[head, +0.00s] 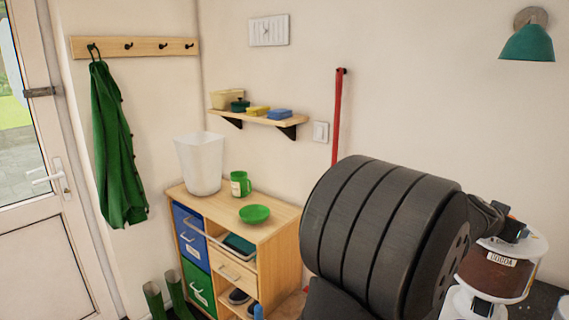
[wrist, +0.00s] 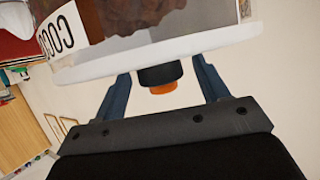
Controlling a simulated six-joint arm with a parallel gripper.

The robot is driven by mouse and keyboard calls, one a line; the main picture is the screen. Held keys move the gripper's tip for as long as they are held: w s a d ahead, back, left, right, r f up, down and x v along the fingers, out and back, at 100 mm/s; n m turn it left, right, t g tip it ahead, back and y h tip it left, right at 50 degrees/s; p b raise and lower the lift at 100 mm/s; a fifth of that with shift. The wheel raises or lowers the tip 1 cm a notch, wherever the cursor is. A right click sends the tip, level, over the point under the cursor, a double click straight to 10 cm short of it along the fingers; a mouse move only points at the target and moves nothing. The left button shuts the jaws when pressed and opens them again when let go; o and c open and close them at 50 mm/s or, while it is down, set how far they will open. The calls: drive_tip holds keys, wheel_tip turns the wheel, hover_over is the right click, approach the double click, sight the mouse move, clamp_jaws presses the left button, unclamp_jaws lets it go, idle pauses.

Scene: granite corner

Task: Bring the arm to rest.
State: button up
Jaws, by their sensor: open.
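My gripper (wrist: 165,88) is open, with its two blue-grey fingers spread apart in the wrist view. The fingers reach up to the white rim of a clear container (wrist: 160,20) with brown contents and a label. A short dark knob with an orange end (wrist: 162,78) sits between the fingers; I cannot tell whether they touch anything. In the head view my dark arm fills the lower right and my gripper (head: 512,228) is partly hidden beside the container (head: 490,275). The fingertips are not clear there.
A wooden cabinet (head: 285,245) holds a white bin (head: 200,163), a green mug (head: 240,185) and a green bowl (head: 254,213). A wall shelf (head: 258,117), a red pole (head: 338,110) and a green lamp (head: 527,45) are on the walls. The upper wall between pole and lamp is clear.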

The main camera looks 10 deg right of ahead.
drive_tip(key=v, duration=1.8)
drive_tip(key=x, duration=1.7)
drive_tip(key=shift+w+d+f, duration=0.1)
drive_tip(key=shift+d+f, duration=0.05)
drive_tip(key=shift+d, duration=0.15)
drive_tip(key=shift+w+d+f, duration=0.15)
drive_tip(key=shift+w+d, duration=0.05)
drive_tip(key=shift+w+a+m+g+h, duration=0.15)
drive_tip(key=shift+m+g+h, duration=0.35)
drive_tip(key=shift+m+g, duration=1.1)
drive_tip(key=v, duration=1.7)
drive_tip(key=shift+w, duration=0.2)
